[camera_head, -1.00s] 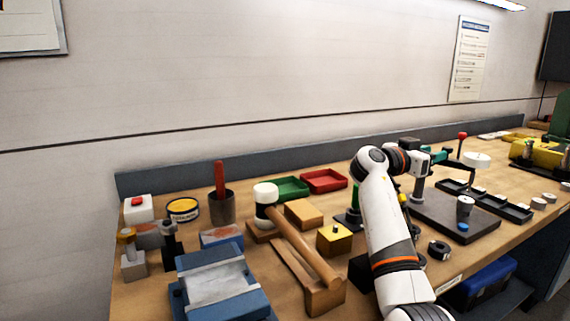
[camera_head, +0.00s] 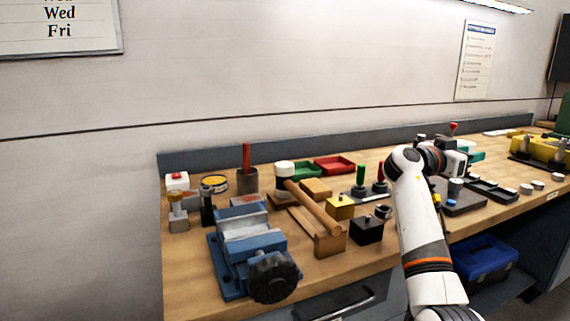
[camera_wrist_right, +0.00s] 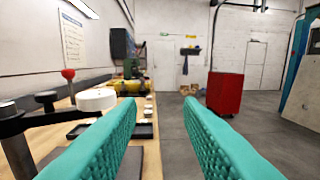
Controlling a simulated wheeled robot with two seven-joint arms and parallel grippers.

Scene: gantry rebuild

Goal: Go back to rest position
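My right arm reaches in from the bottom right in the head view. Its gripper (camera_head: 474,151) is held above the bench at the right, partly hidden behind the wrist. In the right wrist view the two teal fingers (camera_wrist_right: 164,125) stand wide apart with nothing between them, so it is open. A lever press with a white round head (camera_wrist_right: 95,99) and a red knob (camera_wrist_right: 68,74) stands to the left of the fingers, apart from them. My left gripper does not show in either view.
The bench (camera_head: 190,286) carries a blue vise (camera_head: 246,250), a mallet on a wooden stand (camera_head: 312,205), a red tray (camera_head: 334,165) and a green tray (camera_head: 305,170). A blue bin (camera_head: 485,257) sits under the bench. Open floor and a red cabinet (camera_wrist_right: 225,94) show beyond the right fingers.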

